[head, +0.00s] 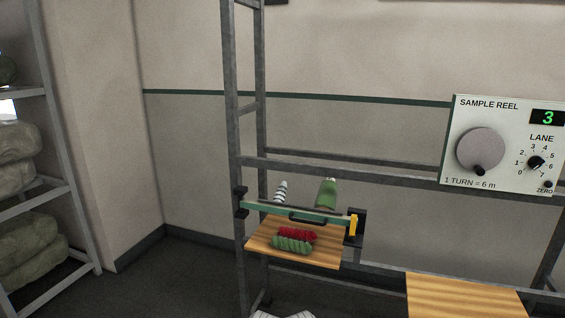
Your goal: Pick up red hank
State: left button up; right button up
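The red hank (298,233) is a twisted bundle lying on a small wooden shelf (322,256) in the lower middle of the head view. A green hank (291,245) lies right in front of it, close against it, and hides part of its near side. Neither of my grippers is in view, and nothing is seen holding the red hank.
A striped cone (281,191) and a green cone (327,194) stand behind. Grey frame posts (233,130) flank the shelf's left. A sample reel panel (502,146) reads 3.

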aim_at(291, 232)
jog(key=z, duration=2.65)
jog(key=u, duration=2.55)
jog(key=i+j+u, duration=0.15)
jog(key=i, duration=0.25)
jog(key=i+j+u, duration=0.15)
jog(key=i, duration=0.2)
